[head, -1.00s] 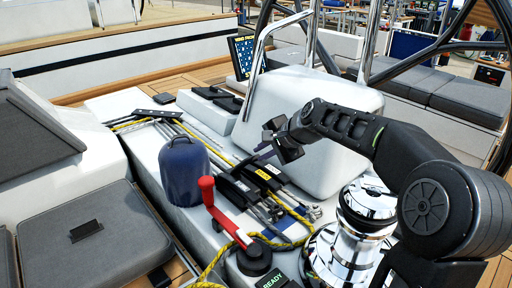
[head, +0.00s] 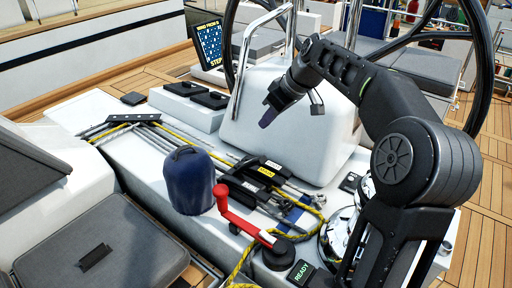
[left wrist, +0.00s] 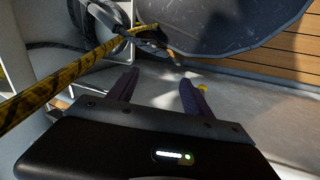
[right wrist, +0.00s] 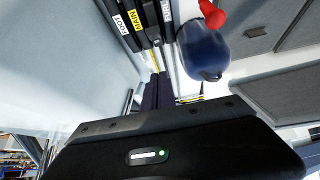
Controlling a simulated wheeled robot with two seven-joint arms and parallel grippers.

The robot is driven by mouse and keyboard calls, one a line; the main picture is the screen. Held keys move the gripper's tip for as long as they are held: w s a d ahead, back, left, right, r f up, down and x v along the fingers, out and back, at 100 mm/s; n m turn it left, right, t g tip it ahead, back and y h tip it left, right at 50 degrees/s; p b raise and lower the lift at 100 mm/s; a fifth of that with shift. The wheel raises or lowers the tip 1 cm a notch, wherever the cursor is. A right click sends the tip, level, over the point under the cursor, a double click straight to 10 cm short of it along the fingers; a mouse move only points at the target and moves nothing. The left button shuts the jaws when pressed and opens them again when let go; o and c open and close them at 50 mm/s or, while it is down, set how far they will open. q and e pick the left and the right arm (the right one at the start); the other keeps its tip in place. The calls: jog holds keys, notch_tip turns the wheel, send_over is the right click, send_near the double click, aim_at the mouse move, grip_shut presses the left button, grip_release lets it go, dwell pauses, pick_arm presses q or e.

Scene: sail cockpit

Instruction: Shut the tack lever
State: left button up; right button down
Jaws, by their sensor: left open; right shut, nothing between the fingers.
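The bank of black rope clutches (head: 255,174) sits on the white console in the head view, with a white and a yellow label showing. In the right wrist view its labels read FOOT (right wrist: 125,23) and MAIN (right wrist: 149,14); a third label (right wrist: 167,11) is cut by the top edge and I cannot read it. I cannot tell which lever is the tack lever; no lever clearly stands up. My right gripper (head: 266,119) is shut and empty, above and apart from the clutches. My left gripper (left wrist: 160,88) is open and empty in the left wrist view and out of the head view.
A blue covered drum (head: 188,180) and a red-handled crank (head: 235,215) stand in front of the clutches. A chrome winch (head: 342,235) is at the right, partly behind my arm. A steel rail (head: 240,70) and wheel rise behind. A yellow rope (left wrist: 60,72) passes beside my left gripper.

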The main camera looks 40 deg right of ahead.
jog(key=shift+a, duration=0.1)
dwell(0.3)
jog(key=x, duration=1)
jog(key=shift+f+p, duration=0.1)
jog(key=shift+p, duration=0.3)
jog(key=shift+s+d+f, duration=0.15)
jog(key=shift+s+f, duration=0.3)
jog(key=shift+s+d+f, duration=0.2)
jog(key=shift+s+f, duration=0.2)
jog(key=shift+s, duration=0.05)
jog(key=shift+s+f, duration=0.4)
jog(key=shift+f, duration=0.1)
jog(key=shift+d, duration=0.1)
